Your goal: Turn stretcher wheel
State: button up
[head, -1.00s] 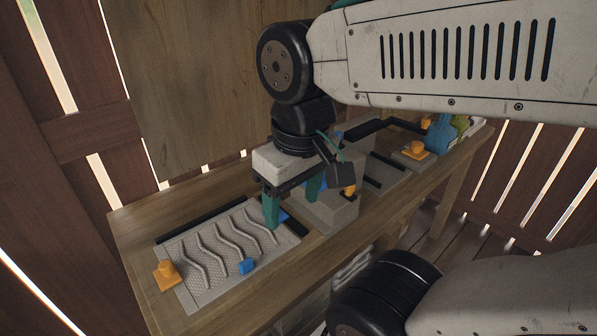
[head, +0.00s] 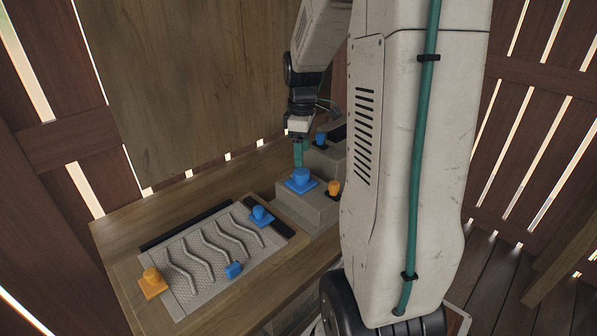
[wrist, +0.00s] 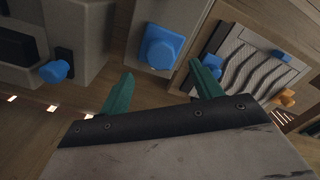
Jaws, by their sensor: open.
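I cannot tell for sure which part is the stretcher wheel. A blue knob on a square blue base (head: 301,179) sits on top of a low grey block (head: 310,207) on the bench. It also shows in the wrist view (wrist: 162,45), beyond and between my fingertips, with no finger touching it. My gripper (head: 299,153) has green fingers and is just behind and above that knob in the head view. In the wrist view my gripper (wrist: 160,84) is open and empty. An orange knob (head: 334,187) is on the block's right side.
A grey ribbed panel (head: 205,255) lies at left, with a blue knob (head: 262,214), a blue piece (head: 233,270) and an orange knob (head: 151,279) at its edges. Another blue knob (head: 320,138) is on a taller grey box behind. A wooden board (head: 210,90) stands behind the bench.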

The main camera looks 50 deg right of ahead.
aim_at(302, 171)
notch_tip(302, 171, down, 7)
jog(key=shift+f, duration=0.2)
dwell(0.3)
jog(key=c, duration=1)
